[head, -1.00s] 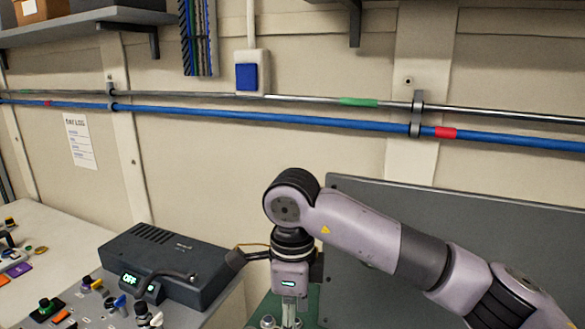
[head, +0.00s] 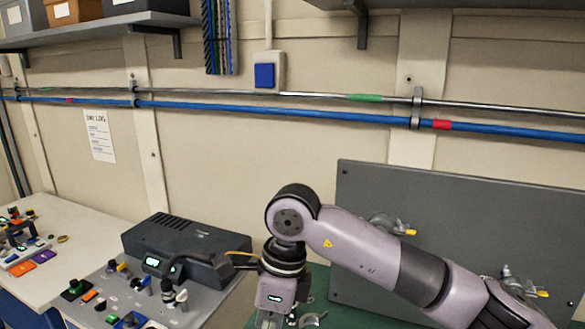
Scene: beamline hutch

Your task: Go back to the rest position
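My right arm comes in from the right and bends down at the wrist. Its gripper (head: 270,319) points down over the green surface (head: 345,312), to the right of the dark grey box. The fingers are cut off by the bottom edge of the picture, so I cannot tell whether they are open or shut, or whether they hold anything. My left gripper is not in view.
The dark grey box (head: 188,247) with a lit display stands on a grey panel with several knobs (head: 181,296). A white table (head: 75,238) lies left. A grey upright board (head: 365,185) with metal fittings stands behind my arm. Blue and metal pipes cross the wall.

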